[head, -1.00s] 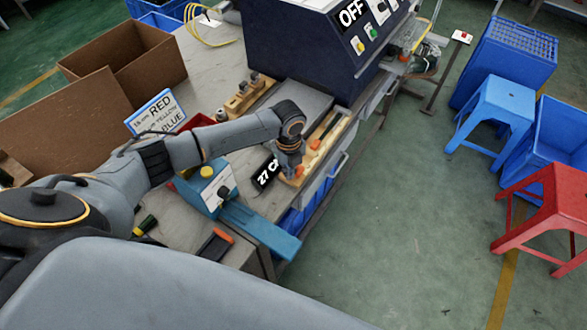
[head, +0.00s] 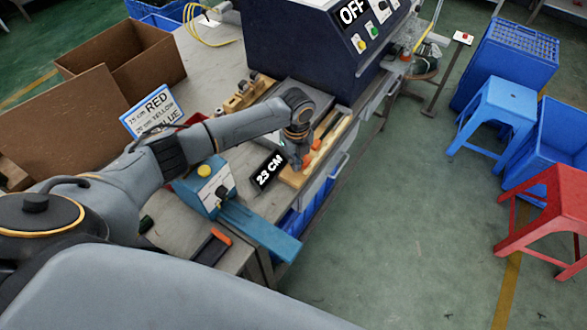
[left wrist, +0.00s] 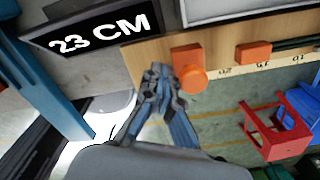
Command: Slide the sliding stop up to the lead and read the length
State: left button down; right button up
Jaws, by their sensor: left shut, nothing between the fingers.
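The wooden length gauge (head: 292,178) lies along the table's right edge. In the left wrist view, the orange sliding stop (left wrist: 190,68), with a round knob, sits on the gauge board (left wrist: 150,57). A second orange block (left wrist: 253,54) is further right, with a dark lead (left wrist: 296,43) running right from it. The gap between stop and block is bare wood. My left gripper (head: 299,163) is over the gauge. Its shut, empty fingertips (left wrist: 162,80) are against or just beside the stop's left side; contact is unclear. The display (head: 269,170) reads 23 CM. My right gripper is out of view.
A sign (head: 153,112) lists lengths and colours. A blue device (head: 207,186) with a long blue arm stands left of the gauge. The dark machine (head: 300,45) showing OFF is behind. Cardboard boxes (head: 122,52) are at left; stools and crates stand on the floor right.

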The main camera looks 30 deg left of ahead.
pick_arm(q)
jog(key=shift+w+d+b, duration=0.2)
jog(key=shift+w+b, duration=0.75)
jog(key=shift+w, duration=0.2)
jog(key=shift+w+d+b, duration=0.15)
jog(key=shift+w+b, duration=0.8)
jog(key=shift+w, duration=0.15)
jog(key=shift+r, duration=0.1)
jog(key=shift+s+p, duration=0.15)
jog(key=shift+p, duration=0.15)
jog(key=shift+s+a+p, duration=0.15)
jog(key=shift+s+p, duration=0.45)
jog(key=shift+p, duration=0.2)
notch_tip(320, 180, up, 7)
jog(key=p, duration=0.7)
